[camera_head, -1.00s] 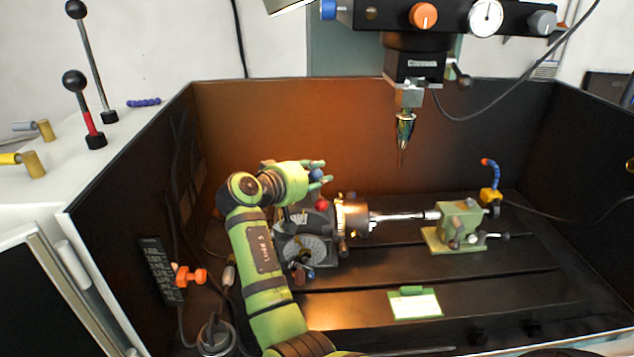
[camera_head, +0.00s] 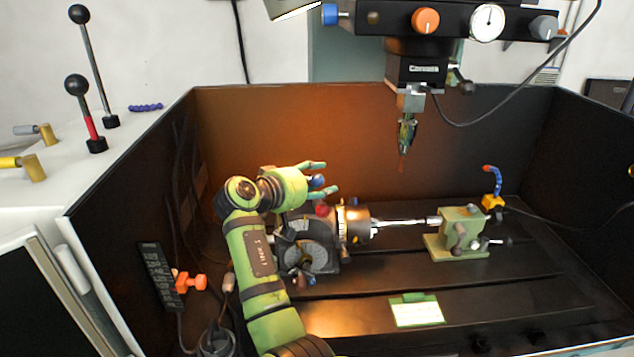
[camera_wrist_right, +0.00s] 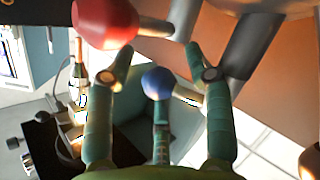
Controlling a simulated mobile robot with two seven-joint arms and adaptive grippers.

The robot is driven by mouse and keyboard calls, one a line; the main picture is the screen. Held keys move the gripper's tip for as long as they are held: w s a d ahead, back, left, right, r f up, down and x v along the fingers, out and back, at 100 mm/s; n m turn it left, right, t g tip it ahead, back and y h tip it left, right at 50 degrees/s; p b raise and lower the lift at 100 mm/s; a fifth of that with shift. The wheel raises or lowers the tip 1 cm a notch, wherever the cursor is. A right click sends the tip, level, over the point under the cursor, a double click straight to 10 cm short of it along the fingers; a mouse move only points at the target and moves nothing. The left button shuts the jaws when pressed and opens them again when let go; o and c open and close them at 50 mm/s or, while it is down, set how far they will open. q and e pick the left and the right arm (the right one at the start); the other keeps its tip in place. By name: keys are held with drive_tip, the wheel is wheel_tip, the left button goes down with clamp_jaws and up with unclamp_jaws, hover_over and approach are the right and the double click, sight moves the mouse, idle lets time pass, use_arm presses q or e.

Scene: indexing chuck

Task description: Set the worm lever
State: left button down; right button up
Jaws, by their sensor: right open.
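The indexing chuck (camera_head: 355,222) stands on the machine table, with a dark dial body at its left. A lever's blue ball knob (camera_head: 317,181) stands above the dial body, and a red ball knob (camera_head: 322,210) is just below it. I cannot tell which belongs to the worm lever. My right gripper (camera_head: 320,178) is open, its fingers spread on either side of the blue knob. In the right wrist view the blue knob (camera_wrist_right: 158,83) sits between the fingers, with gaps to both sides. The red knob (camera_wrist_right: 105,22) is beyond the left fingertip. My left gripper is out of view.
A green tailstock (camera_head: 460,235) supports the bar at the right. The spindle tool (camera_head: 407,135) hangs above. A green-edged card (camera_head: 416,311) lies at the table front. An orange valve-like part (camera_head: 190,282) is on the left wall. The right front of the table is clear.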

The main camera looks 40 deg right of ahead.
drive_tip(key=r, duration=1)
drive_tip(key=shift+w+d+r, duration=0.15)
drive_tip(key=shift+w+d, duration=0.1)
drive_tip(key=shift+d, duration=0.15)
drive_tip(key=shift+n+g, duration=0.3)
drive_tip(key=shift+g, duration=0.3)
drive_tip(key=f, duration=0.7)
drive_tip(key=shift+s, duration=0.4)
drive_tip(key=shift+a+r, duration=0.2)
drive_tip(key=shift+a, duration=0.3)
drive_tip(key=a, duration=0.1)
drive_tip(key=p, duration=0.2)
approach(317, 176)
drive_tip(key=shift+s+d+r+y, duration=0.15)
drive_tip(key=shift+s+d+r, duration=0.05)
drive_tip(key=shift+d, duration=0.3)
drive_tip(key=shift+s+d+r+y, duration=0.15)
drive_tip(key=shift+s+d+r, duration=0.05)
drive_tip(key=shift+d, duration=0.3)
drive_tip(key=shift+w+d+p, duration=0.1)
drive_tip(key=shift+p, duration=0.25)
